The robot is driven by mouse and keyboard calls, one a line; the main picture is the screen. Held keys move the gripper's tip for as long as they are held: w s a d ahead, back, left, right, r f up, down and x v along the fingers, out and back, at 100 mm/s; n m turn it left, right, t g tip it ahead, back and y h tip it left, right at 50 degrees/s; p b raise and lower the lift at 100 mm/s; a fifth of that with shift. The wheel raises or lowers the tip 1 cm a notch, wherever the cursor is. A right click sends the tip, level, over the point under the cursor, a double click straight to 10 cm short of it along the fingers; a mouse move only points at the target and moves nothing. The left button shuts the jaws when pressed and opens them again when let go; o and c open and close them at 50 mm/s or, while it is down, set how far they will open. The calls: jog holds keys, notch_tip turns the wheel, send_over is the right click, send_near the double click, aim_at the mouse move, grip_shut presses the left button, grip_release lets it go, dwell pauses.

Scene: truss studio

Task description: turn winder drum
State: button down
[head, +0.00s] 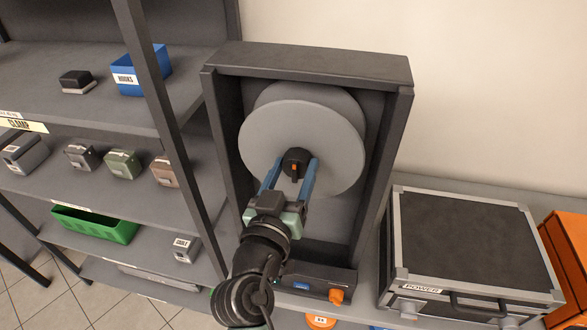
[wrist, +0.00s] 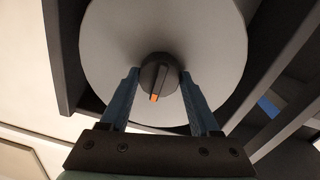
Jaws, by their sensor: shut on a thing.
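The winder drum (head: 270,130) is a large light grey disc standing upright in a dark open-fronted frame (head: 310,62). At its centre is a black knob (head: 297,160) with an orange mark. My gripper (head: 295,168) reaches the drum from the front, with its blue fingers on either side of the knob and shut on it. In the wrist view the drum (wrist: 115,50) fills the upper middle. There the knob (wrist: 160,72) sits between the two fingertips, its orange mark pointing down.
A shelf unit (head: 170,120) on the left holds a blue bin (head: 142,72), a green bin (head: 95,224) and several small boxes. A black case (head: 465,245) with a silver edge stands at the right, beside an orange box (head: 568,250). An orange knob (head: 337,296) sits low on the winder.

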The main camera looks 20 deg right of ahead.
jog(key=shift+f+m+b, duration=0.15)
jog(key=shift+m+b, duration=0.15)
jog(key=shift+b, duration=0.35)
jog(key=shift+f+m+b, duration=0.1)
jog(key=shift+m+b, duration=0.5)
jog(key=shift+b, duration=0.45)
jog(key=m+b, duration=0.3)
jog(key=b, duration=0.2)
jog(key=shift+d, duration=0.1)
jog(key=m+b, duration=0.3)
jog(key=b, duration=0.1)
jog(key=shift+s, duration=0.1)
jog(key=shift+r+m+y+b, duration=0.25)
jog(key=shift+m+y+b, duration=0.05)
jog(key=shift+m+b, duration=0.35)
jog(key=shift+r, duration=0.1)
jog(key=shift+c, duration=0.6)
grip_release()
